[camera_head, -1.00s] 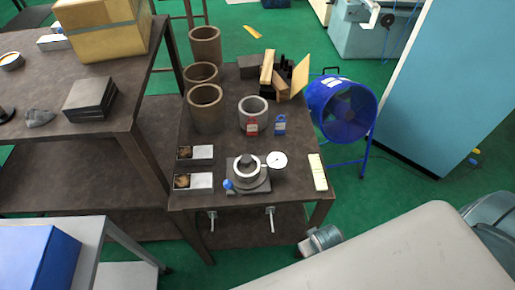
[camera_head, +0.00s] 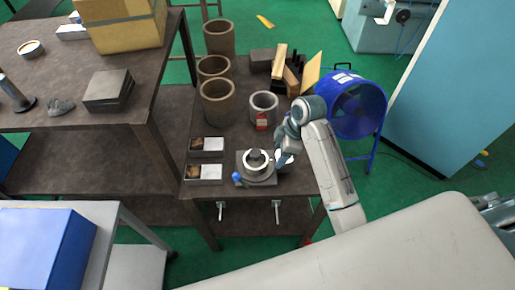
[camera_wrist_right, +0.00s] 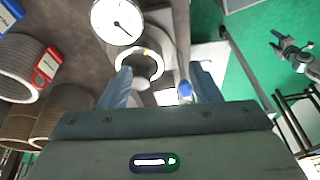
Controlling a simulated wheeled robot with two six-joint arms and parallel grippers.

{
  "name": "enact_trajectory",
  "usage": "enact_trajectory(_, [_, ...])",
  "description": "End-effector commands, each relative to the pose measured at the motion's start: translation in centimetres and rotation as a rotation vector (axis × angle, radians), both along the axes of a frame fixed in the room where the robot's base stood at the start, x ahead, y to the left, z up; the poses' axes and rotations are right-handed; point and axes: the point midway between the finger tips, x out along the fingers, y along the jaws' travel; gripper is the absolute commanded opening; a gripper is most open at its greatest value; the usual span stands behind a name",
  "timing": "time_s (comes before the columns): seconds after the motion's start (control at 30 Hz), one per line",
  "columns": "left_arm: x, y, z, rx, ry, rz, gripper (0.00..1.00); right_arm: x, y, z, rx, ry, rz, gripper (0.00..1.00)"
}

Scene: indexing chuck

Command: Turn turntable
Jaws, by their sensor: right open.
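The turntable (camera_head: 257,172) is a grey round fixture on a square base near the table's front edge, with a light ring on top. A blue knob (camera_head: 237,178) sticks out at its front left. My right gripper (camera_head: 284,158) is just right of the turntable, partly hidden by its own arm. In the right wrist view my right gripper (camera_wrist_right: 162,86) is open and empty. The ring (camera_wrist_right: 140,66) and the blue knob (camera_wrist_right: 185,89) show beyond its fingers, apart from them. What looks like my left gripper (camera_wrist_right: 278,42) is small at the upper right; its jaws are unclear.
A dial gauge (camera_wrist_right: 117,20) is beside the turntable. Two small boxes (camera_head: 205,173) lie to its left. Brown cylinders (camera_head: 217,103), a grey cylinder (camera_head: 263,105) and a red tag (camera_head: 262,121) stand behind. A blue fan (camera_head: 357,105) stands right of the table.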

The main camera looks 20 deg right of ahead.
Motion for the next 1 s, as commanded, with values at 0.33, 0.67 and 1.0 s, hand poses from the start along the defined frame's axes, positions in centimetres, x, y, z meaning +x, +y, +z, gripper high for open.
enact_trajectory(0.33, [0.1, 0.0, 0.0, 0.000, -0.001, 0.000, 0.62, 6.3, 1.2, 4.6, 0.084, -0.046, 0.346, 0.57])
enact_trajectory(0.67, [0.1, 0.0, 1.8, 0.000, 0.000, 0.000, 0.62, 6.3, 3.0, 0.9, 0.089, -0.043, 0.353, 0.57])
enact_trajectory(1.0, [0.0, 0.2, 3.5, 0.002, 0.000, -0.001, 0.62, 6.4, 5.0, -4.2, 0.086, -0.046, 0.353, 0.57])
